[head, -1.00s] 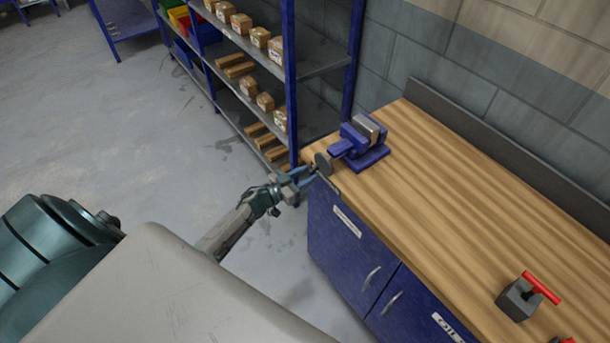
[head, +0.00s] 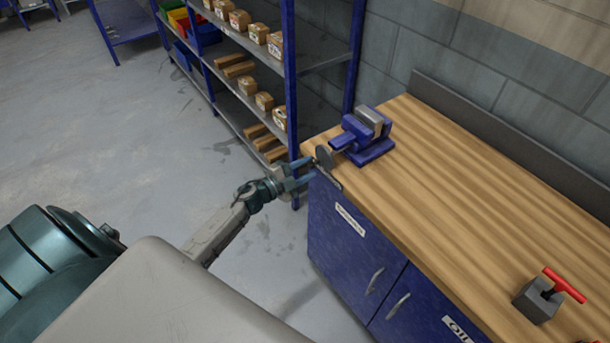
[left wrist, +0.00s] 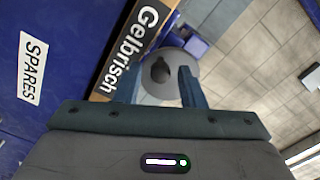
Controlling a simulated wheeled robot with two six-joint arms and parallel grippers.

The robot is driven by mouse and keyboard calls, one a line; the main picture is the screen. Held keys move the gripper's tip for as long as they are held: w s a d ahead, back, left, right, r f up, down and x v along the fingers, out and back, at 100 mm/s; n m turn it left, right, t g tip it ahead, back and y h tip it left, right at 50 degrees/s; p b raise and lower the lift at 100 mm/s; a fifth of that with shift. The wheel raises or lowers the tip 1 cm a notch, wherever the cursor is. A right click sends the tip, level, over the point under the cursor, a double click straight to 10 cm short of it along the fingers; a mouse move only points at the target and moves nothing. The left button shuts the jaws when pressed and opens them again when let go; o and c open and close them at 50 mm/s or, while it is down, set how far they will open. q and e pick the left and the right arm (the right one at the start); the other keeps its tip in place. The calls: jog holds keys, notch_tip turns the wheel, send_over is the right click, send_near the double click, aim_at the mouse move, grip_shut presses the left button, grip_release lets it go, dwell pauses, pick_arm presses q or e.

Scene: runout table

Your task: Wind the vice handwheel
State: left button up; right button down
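The blue vice (head: 368,135) with a grey jaw block stands at the near left corner of the wooden bench top. Its handwheel, a grey disc (head: 325,157), faces left over the bench end. My left gripper (head: 313,168) is just left of the handwheel with its two fingers apart. In the left wrist view, the handwheel (left wrist: 187,88) lies ahead of the open fingers (left wrist: 160,78). A dark round knob (left wrist: 160,70) on the disc shows between the fingertips, with a gap on each side. Whether the fingers reach around the knob in depth is unclear. My right gripper is not in view.
The wooden bench (head: 455,190) has blue cabinet doors below and a dark rear upstand. A grey block with a red T-handle (head: 540,297) stands at its front right. Blue shelving (head: 290,75) with cartons stands behind my left gripper. The floor on the left is clear.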

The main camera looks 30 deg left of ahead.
pick_arm(q)
jog(key=shift+m, duration=0.4)
jog(key=m+b, duration=0.5)
jog(key=m, duration=0.2)
jog(key=m+b, duration=0.2)
jog(key=m, duration=0.2)
jog(key=shift+m, duration=0.3)
grip_shut()
jog(key=shift+d+r+n+p, duration=0.15)
jog(key=shift+r+n+p, duration=0.1)
jog(key=shift+n+p, duration=0.5)
jog(key=shift+s+d+n+p, duration=0.1)
jog(key=shift+n+p, duration=0.25)
jog(key=shift+p, duration=0.05)
jog(key=shift+d+f+n+p, duration=0.1)
jog(key=shift+f+n+p, duration=0.15)
jog(key=shift+n+p, duration=0.25)
jog(key=shift+f, duration=0.1)
